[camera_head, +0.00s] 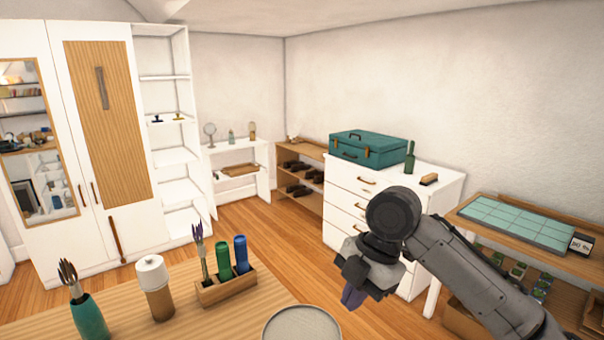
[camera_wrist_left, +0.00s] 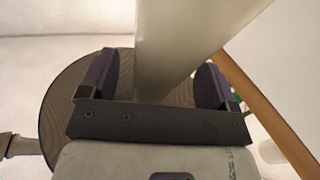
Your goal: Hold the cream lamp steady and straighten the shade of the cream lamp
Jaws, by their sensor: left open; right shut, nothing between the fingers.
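My left gripper (camera_wrist_left: 158,66) shows in the left wrist view. It is open, with one purple-padded finger on each side of a pale tapered post (camera_wrist_left: 185,35). The post may be part of the cream lamp, but I cannot tell for sure, nor whether a finger touches it. My right gripper (camera_head: 355,293) is shut and empty in the head view, pointing down beyond the wooden table. No whole lamp or shade is recognisable. A pale round rimmed thing (camera_head: 301,326) is cut off by the bottom edge of the head view; I cannot tell what it is.
A white drawer unit (camera_head: 345,205) carries a teal case (camera_head: 368,148). A round wooden surface (camera_wrist_left: 58,110) lies behind my left fingers.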

